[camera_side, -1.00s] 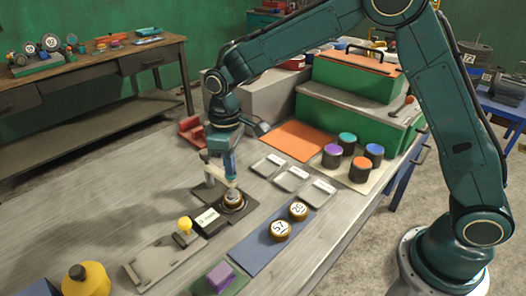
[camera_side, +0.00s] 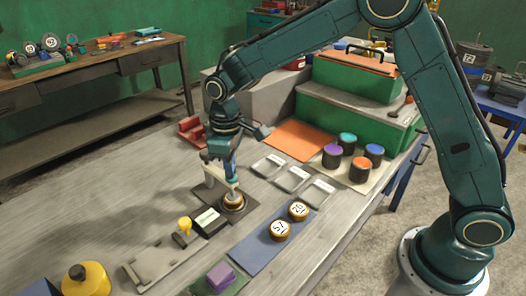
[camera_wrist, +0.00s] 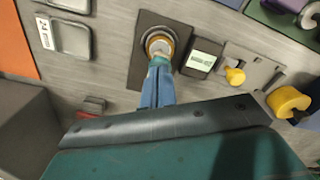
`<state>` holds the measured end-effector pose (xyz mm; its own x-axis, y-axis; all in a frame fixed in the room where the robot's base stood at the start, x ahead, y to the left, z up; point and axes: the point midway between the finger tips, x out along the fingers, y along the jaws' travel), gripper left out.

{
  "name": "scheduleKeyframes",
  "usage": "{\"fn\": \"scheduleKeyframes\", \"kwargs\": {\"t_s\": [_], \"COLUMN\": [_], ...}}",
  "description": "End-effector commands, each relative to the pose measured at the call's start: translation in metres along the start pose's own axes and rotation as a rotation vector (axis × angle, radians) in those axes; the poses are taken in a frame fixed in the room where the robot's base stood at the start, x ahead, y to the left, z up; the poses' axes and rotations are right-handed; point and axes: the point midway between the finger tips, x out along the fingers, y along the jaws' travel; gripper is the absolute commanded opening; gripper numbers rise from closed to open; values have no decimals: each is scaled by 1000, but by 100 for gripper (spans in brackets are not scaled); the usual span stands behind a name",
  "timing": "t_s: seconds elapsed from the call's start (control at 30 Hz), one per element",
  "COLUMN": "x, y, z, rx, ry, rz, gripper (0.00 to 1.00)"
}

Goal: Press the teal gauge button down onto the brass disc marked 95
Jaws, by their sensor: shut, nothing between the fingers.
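A brass disc (camera_side: 233,202) sits on the dark square base of the gauge stand (camera_side: 247,213), with a pale post and arm (camera_side: 212,172) beside it. The disc also shows in the wrist view (camera_wrist: 160,42); its number is not readable. My gripper (camera_side: 232,184) is shut and empty, pointing down right over the disc. In the wrist view its blue fingers (camera_wrist: 157,70) end at a small teal patch (camera_wrist: 158,60) at the disc's near edge, which looks like the teal button. The fingers hide most of it, and I cannot tell whether it touches the disc.
A small black display box (camera_side: 207,221) and a yellow knob (camera_side: 184,225) stand close to the base. Discs marked 57 (camera_side: 279,230) and 70 (camera_side: 298,210) lie on a blue mat. Metal trays (camera_side: 292,178) lie behind.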

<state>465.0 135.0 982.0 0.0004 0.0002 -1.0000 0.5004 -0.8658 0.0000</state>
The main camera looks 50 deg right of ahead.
Motion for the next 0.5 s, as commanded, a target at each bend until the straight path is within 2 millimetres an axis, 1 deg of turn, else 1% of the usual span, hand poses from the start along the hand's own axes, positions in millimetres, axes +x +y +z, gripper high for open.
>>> {"fn": "scheduleKeyframes", "kwargs": {"t_s": [0.27, 0.5], "x": [0, -8], "y": [0, 0], "z": [0, 0], "rx": [0, 0], "ry": [-1, 0], "rz": [0, 0], "gripper": [0, 0]}}
